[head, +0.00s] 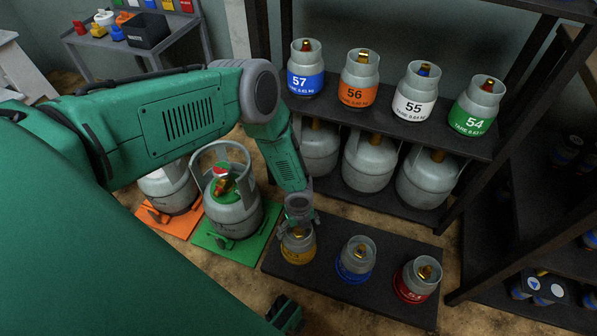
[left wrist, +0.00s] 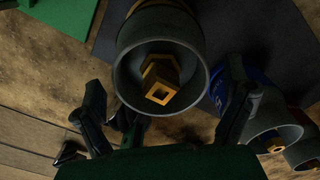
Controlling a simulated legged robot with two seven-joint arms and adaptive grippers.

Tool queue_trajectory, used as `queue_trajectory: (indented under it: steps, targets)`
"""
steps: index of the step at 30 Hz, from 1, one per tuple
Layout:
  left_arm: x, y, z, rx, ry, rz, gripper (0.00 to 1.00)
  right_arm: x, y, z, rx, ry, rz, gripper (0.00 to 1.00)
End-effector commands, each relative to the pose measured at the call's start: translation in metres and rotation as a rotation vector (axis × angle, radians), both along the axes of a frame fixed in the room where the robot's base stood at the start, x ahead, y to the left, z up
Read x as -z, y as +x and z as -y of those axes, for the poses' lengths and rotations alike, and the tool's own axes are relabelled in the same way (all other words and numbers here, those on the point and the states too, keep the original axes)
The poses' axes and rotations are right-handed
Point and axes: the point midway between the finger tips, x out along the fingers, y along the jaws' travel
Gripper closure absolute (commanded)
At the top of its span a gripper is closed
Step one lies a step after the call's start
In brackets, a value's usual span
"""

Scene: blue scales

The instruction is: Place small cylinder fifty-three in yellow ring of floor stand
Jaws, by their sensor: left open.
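A small grey cylinder with a yellow band (head: 298,246) stands upright at the left end of the dark floor stand (head: 330,287). Its number is hidden or too dark to read. My left gripper (head: 299,207) is open, pointing down just above its collar. In the left wrist view the cylinder's collar (left wrist: 120,75) and brass valve lie ahead of the two spread fingers (left wrist: 165,115). A yellow ring cannot be told apart from the yellow band. The blue-banded cylinder (head: 355,259) and red-banded cylinder (head: 415,281) stand to its right.
A shelf holds small cylinders 57 (head: 305,68), 56 (head: 359,78), 55 (head: 415,90) and 54 (head: 476,106), with larger cylinders below. A large cylinder (head: 232,205) stands on a green plate (head: 235,249) left of the stand. A dark rack is at right.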

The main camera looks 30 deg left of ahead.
Motion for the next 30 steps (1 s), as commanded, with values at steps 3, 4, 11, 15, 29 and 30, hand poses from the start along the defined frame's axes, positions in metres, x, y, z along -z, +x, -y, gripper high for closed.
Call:
queue_trajectory:
  steps: [3,4,11,15,29,30]
  targets:
    - [-0.030,0.002,0.001,0.004,0.001,0.002,0.06,-0.017,0.000,0.000,0.000,0.000,0.000,0.60]
    - [-0.036,0.001,0.001,0.004,0.000,0.001,0.06,-0.021,0.000,0.000,0.000,0.000,0.000,0.60]
    - [-0.084,0.001,0.001,0.003,0.001,0.001,0.06,-0.042,0.000,0.000,0.000,0.000,0.000,0.60]
    - [-0.101,0.001,0.001,0.001,0.000,0.000,0.06,-0.049,0.000,0.000,0.000,0.000,0.000,0.60]
    - [-0.118,-0.034,0.020,-0.191,-0.070,-0.048,0.06,-0.051,0.000,0.000,0.000,0.000,0.000,0.60]
    - [-0.124,-0.051,0.029,-0.302,-0.100,-0.072,0.06,-0.051,0.000,0.000,0.000,0.000,0.000,0.60]
